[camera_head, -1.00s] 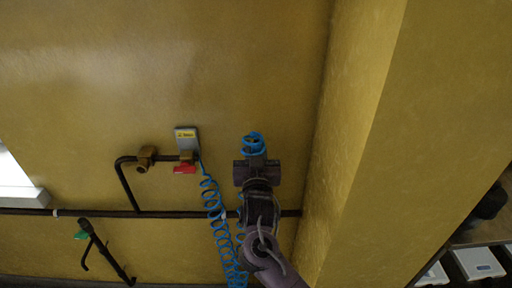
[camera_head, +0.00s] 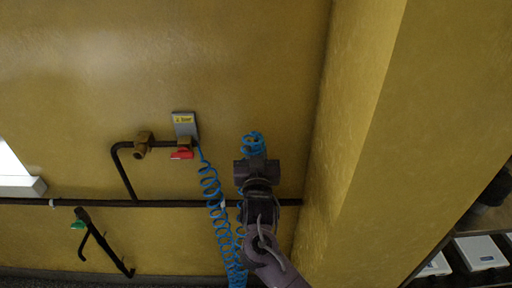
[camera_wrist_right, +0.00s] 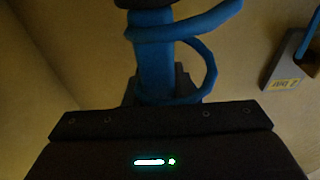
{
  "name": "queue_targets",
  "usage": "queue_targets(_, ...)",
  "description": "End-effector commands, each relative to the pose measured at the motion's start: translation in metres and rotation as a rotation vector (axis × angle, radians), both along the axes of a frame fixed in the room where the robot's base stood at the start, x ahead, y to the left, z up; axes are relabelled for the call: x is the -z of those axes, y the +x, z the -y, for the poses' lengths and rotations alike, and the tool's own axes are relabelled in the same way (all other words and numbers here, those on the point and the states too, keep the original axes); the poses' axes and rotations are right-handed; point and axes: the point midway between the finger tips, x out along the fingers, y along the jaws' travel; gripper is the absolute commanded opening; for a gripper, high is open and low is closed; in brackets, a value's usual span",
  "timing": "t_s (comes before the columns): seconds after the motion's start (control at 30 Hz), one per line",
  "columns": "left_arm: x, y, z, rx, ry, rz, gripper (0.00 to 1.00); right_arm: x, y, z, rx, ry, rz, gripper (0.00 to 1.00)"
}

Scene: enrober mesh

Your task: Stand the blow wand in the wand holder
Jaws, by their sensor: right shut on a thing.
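The blue blow wand (camera_head: 253,140) with its blue coiled hose is at my right gripper (camera_head: 256,165), in front of the yellow wall in the head view. In the right wrist view the blue wand body (camera_wrist_right: 154,62) rises from the jaws with a loop of blue hose around it and a dark part at its top. My right gripper is shut on the wand; the jaws (camera_wrist_right: 155,92) are dark and partly hidden by it. I cannot make out the wand holder for certain. My left gripper is not in view.
A grey plate with a yellow label (camera_head: 185,125) is on the wall above a red valve handle (camera_head: 182,155). Dark pipes (camera_head: 90,203) run along the wall. The coiled hose (camera_head: 213,195) hangs left of my arm. A yellow wall corner (camera_head: 345,150) stands to the right.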

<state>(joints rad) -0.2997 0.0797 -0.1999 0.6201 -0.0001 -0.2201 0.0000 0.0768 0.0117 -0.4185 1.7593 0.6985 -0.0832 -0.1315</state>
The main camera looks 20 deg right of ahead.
Motion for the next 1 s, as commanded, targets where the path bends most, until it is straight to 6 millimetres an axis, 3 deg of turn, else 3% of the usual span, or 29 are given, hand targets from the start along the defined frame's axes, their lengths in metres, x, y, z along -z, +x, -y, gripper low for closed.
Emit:
queue_targets(0.4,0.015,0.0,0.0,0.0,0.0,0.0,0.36,0.022,0.0,0.0,0.0,0.001,0.0,0.0)
queue_targets(0.77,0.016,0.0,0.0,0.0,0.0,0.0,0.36,0.025,0.0,0.0,0.0,0.001,0.001,0.0)
queue_targets(0.8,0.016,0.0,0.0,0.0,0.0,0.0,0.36,0.025,0.0,0.0,0.0,0.001,0.001,0.25)
queue_targets(1.0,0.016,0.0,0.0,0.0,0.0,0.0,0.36,0.025,0.0,0.0,0.0,0.001,0.001,0.49)
